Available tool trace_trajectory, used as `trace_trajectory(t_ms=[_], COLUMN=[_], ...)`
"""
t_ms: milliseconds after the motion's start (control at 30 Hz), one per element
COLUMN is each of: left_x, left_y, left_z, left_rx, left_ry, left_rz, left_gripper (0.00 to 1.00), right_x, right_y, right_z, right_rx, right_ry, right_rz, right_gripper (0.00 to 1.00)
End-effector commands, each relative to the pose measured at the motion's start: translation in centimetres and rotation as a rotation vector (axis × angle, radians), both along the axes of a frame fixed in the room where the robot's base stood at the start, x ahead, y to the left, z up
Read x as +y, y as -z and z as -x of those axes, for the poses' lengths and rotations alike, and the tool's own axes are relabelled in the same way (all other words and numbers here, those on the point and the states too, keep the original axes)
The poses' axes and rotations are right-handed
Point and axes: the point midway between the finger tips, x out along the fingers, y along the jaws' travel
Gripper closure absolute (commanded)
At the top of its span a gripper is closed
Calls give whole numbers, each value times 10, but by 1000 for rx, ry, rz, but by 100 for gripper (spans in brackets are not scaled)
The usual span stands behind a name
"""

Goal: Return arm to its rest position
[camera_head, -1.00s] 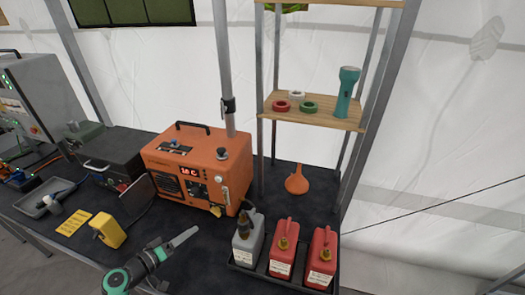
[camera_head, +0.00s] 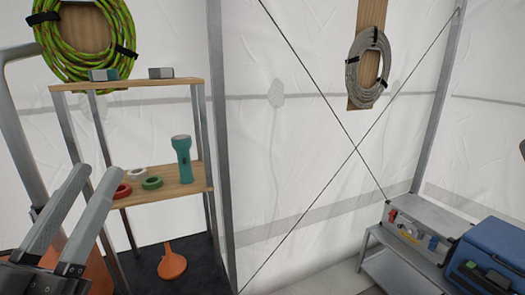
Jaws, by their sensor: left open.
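My left gripper (camera_head: 95,181) is in the lower left of the head view. Its two long grey fingers point up and to the right, with a gap between them. It is open and I see nothing between the fingers. The fingers overlap the left part of the shelf unit in the picture; the distance between them is hard to judge. My right gripper does not show.
A wooden shelf (camera_head: 168,188) holds a teal flashlight (camera_head: 182,160) and red, white and green rings. Coiled hoses hang behind. A blue case (camera_head: 490,262) and a grey box (camera_head: 425,222) are at right.

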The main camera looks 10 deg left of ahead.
Motion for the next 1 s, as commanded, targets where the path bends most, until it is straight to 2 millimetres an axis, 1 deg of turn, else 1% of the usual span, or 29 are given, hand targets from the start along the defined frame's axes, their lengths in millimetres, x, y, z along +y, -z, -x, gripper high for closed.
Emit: trace_trajectory(t_ms=[33,67,100,133,167,200,267,300,367,400,467,500,567,600,700,800,900,1000], left_x=[-21,-30,-40,-43,-39,-38,-38,-38,-38,-38,-38,-38,-38,-38,-38,-38,-38,-38], left_y=[-29,-44,-63,-84,-109,-127,-152,-170,-197,-216,-246,-265,-294,-312,-347,-367,-374,-372], left_z=[23,37,57,66,60,58,58,58,57,57,57,57,57,56,56,56,56,56], left_rx=[-87,-137,-202,-230,-213,-207,-206,-205,-204,-203,-202,-202,-201,-201,-200,-199,-199,-199], left_ry=[20,28,39,40,32,30,30,30,30,30,30,30,30,30,30,30,30,30], left_rz=[6,15,31,40,37,36,35,35,35,34,34,34,34,34,34,34,34,34], left_gripper=[57,57,57,57,57,57,57,57,57,57,57,57,57,57,57,57,57,57], right_x=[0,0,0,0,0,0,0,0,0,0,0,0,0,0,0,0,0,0], right_y=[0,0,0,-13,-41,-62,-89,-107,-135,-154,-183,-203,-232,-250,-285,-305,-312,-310], right_z=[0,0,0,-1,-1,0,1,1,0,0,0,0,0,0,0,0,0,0], right_rx=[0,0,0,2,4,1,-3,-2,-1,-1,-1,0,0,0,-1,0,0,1], right_ry=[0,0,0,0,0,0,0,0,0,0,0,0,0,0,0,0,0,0], right_rz=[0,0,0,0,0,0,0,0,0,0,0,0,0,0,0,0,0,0], right_gripper=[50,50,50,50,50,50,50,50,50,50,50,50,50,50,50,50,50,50])
